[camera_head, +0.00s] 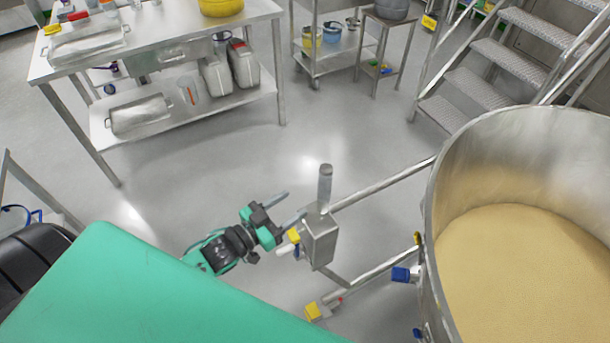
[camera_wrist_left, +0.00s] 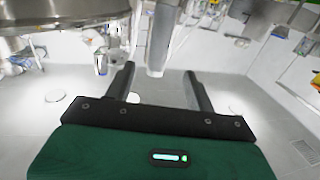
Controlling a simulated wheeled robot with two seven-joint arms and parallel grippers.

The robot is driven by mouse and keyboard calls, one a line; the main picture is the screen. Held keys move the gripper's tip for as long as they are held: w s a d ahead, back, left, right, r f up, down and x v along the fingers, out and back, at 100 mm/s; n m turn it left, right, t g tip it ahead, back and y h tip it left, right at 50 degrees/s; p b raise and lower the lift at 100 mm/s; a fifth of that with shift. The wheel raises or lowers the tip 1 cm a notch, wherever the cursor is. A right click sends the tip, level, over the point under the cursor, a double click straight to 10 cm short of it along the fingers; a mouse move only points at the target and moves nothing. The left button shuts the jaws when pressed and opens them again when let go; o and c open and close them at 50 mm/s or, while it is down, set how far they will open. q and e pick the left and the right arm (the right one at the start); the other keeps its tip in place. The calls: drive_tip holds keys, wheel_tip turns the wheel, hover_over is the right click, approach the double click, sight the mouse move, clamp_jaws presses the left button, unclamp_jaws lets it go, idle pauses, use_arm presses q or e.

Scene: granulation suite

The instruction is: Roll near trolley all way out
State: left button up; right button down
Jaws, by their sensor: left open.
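A large round steel vessel (camera_head: 436,215) full of pale tan powder stands at the right of the head view, with metal rails running left from it. The rails carry a steel box (camera_head: 320,240) with an upright grey post (camera_head: 325,186), and a yellow-ended foot (camera_head: 314,311). This looks like the near trolley; its wheels are hidden. My left gripper (camera_head: 294,205) is open and empty, just left of the post. In the left wrist view, the post (camera_wrist_left: 160,40) shows beyond and between the open fingers (camera_wrist_left: 159,72). My right gripper is out of view.
A steel bench (camera_head: 160,50) with containers stands at the back left. A small cart (camera_head: 316,68) and a stand (camera_head: 392,25) stand at the back. Metal stairs (camera_head: 500,57) rise at the back right. The middle floor is clear.

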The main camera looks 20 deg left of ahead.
sight(320, 186)
use_arm(q)
drive_tip(key=p+x, duration=0.1)
drive_tip(key=x, duration=0.5)
drive_tip(key=shift+w+d+r+p, duration=0.1)
drive_tip(key=shift+w+r+p, duration=0.1)
drive_tip(key=shift+p, duration=0.2)
drive_tip(key=p+x, duration=0.1)
drive_tip(key=x, duration=0.5)
drive_tip(key=shift+f, duration=0.1)
drive_tip(key=shift+w+d+p, duration=0.3)
drive_tip(key=shift+w+p, duration=0.1)
drive_tip(key=shift+w, duration=0.25)
drive_tip(key=shift+f, duration=0.1)
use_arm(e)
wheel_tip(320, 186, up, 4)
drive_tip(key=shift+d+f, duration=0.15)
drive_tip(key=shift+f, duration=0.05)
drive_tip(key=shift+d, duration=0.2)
